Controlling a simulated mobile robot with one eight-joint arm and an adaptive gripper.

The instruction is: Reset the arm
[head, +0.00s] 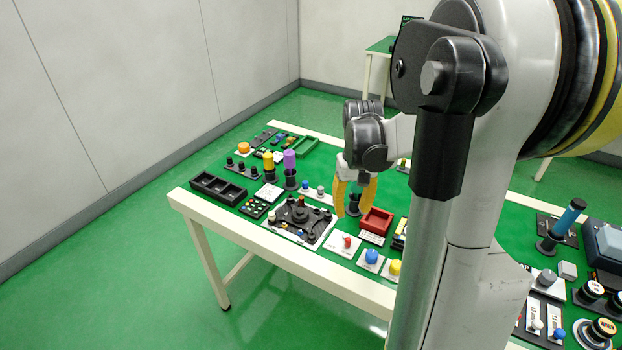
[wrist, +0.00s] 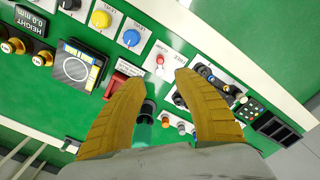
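My gripper (head: 355,206) has two yellow fingers and hangs over the green-topped table (head: 235,222), near its middle. The fingers are spread wide apart, as the wrist view (wrist: 160,84) also shows. A teal handle with a black base (head: 353,208) stands upright below and between the fingers. It shows in the wrist view (wrist: 143,132) behind the fingers, partly hidden. I see no finger touching it, though the exact gap is hard to tell. My arm reaches in from the right and hides part of the table.
A red tray (head: 376,221) is just right of the gripper. A black and grey joystick panel (head: 300,222) lies to its left, near purple (head: 290,160) and yellow (head: 268,160) handles. A blue-handled stick (head: 567,220) stands at right.

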